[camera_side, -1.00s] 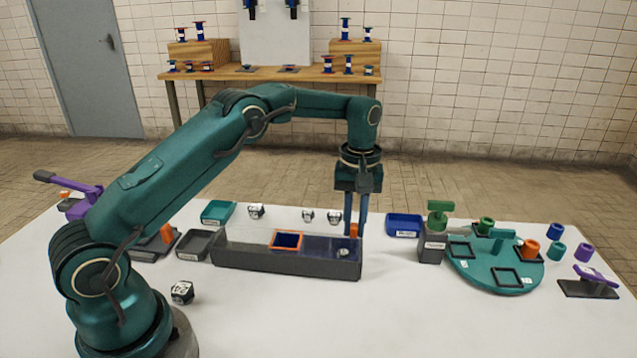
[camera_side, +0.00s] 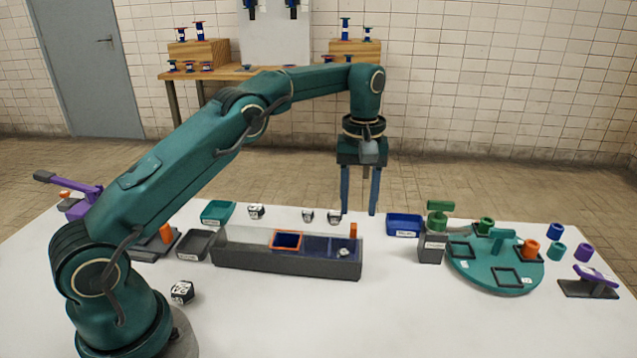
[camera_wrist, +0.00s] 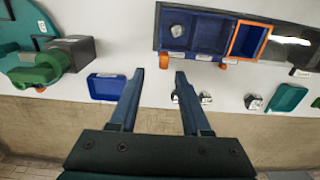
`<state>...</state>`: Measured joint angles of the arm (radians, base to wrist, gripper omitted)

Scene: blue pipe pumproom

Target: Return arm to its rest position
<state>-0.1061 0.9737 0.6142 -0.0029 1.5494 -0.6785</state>
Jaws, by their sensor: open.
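My gripper (camera_side: 358,212) hangs with its fingers pointing down, above the back right part of the long grey box in the side view. The two blue fingers are apart with nothing between them, and they show open in the wrist view (camera_wrist: 159,76) too. The long box (camera_side: 285,262) has a clear cover, blue compartments and an orange-rimmed opening (camera_side: 287,241). An orange peg (camera_side: 353,230) stands at its right end, below the fingers and apart from them. A small pale lump (camera_side: 343,252) lies in the right compartment.
A blue tray (camera_side: 404,225) and a green valve on a grey block (camera_side: 433,247) stand to the right. Beyond is a round teal turntable (camera_side: 495,262) with several coloured cups near it. Space above the table is clear.

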